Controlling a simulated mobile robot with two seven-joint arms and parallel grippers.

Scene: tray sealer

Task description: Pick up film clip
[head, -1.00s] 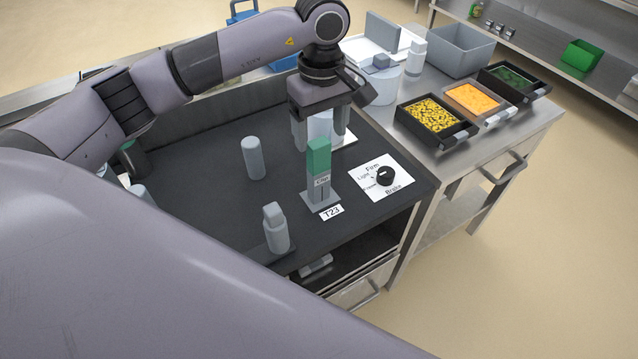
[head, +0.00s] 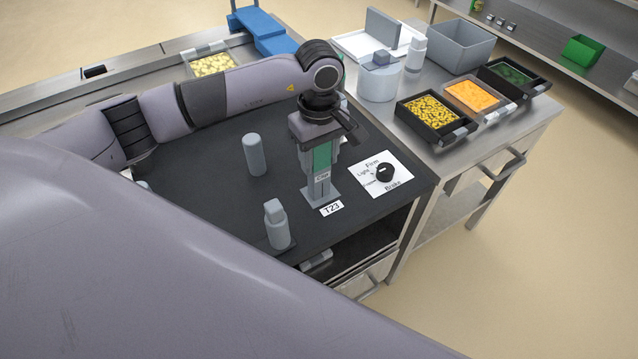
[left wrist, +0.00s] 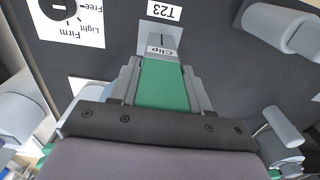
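The film clip (head: 322,156) is an upright piece with a green upper part and a white "Clip" label. It stands on a grey base plate (head: 330,198) beside the "T23" label on the dark worktop. My left gripper (head: 321,166) points straight down over it, with one finger on each side of the green part. In the left wrist view the green clip (left wrist: 163,84) fills the space between the fingers (left wrist: 163,95), with no gap seen, so the gripper looks shut on it. The clip is still upright at its base. My right gripper is not in view.
A grey cylinder (head: 254,155) stands left of the clip and a grey bottle-like piece (head: 276,224) stands in front. A black knob (head: 385,173) on a white Firm/Light/Free card (head: 397,187) is close on the right. Food trays (head: 432,112) sit on the steel table beyond.

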